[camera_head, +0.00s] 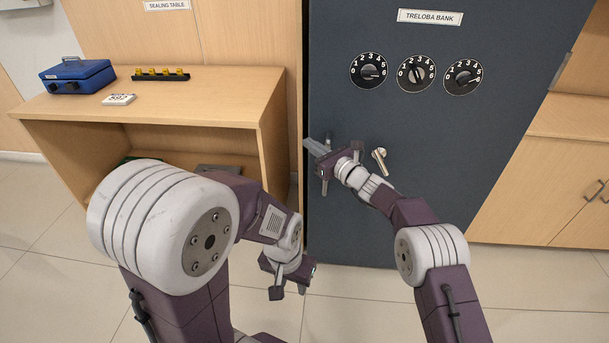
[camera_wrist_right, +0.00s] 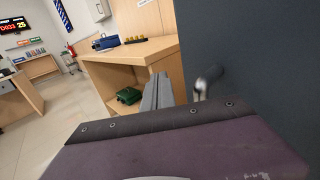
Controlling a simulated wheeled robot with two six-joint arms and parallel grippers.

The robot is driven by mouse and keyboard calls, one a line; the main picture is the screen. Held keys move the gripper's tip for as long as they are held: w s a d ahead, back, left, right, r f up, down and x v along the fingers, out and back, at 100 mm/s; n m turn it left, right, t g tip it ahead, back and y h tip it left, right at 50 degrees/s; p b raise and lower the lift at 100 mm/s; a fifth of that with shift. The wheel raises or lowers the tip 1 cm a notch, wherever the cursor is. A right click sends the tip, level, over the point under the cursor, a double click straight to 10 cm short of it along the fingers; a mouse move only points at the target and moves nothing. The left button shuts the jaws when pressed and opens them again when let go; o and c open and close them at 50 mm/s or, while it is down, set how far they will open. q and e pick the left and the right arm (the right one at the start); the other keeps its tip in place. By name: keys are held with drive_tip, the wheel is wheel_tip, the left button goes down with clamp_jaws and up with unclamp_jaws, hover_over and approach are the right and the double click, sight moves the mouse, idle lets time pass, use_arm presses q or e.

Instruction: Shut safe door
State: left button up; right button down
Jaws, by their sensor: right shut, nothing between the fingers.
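The safe door (camera_head: 440,190) is a large dark blue-grey panel with a "TRELOBA BANK" label. It also fills the right side of the right wrist view (camera_wrist_right: 255,50). I cannot tell whether it is fully closed. A silver lever handle (camera_head: 380,159) is on its lower part; a metal handle (camera_wrist_right: 206,82) shows beside my fingers in the wrist view. My right gripper (camera_head: 314,147) is shut and empty, in front of the door near its left edge; contact is unclear. My left gripper (camera_head: 290,290) hangs low, left of the door, with its fingers apart and nothing between them.
Three numbered dials (camera_head: 416,74) are on the upper door. A wooden table (camera_head: 215,100) stands left of it, carrying a blue box (camera_head: 77,75), a black tray with yellow items (camera_head: 160,75) and a small white card (camera_head: 118,99). Wooden cabinets (camera_head: 555,190) stand at right.

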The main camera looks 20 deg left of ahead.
drive_tip(key=s+d, duration=0.2)
drive_tip(key=s, duration=0.7)
drive_tip(key=shift+s+f+p, duration=0.15)
drive_tip(key=shift+s+p, duration=0.25)
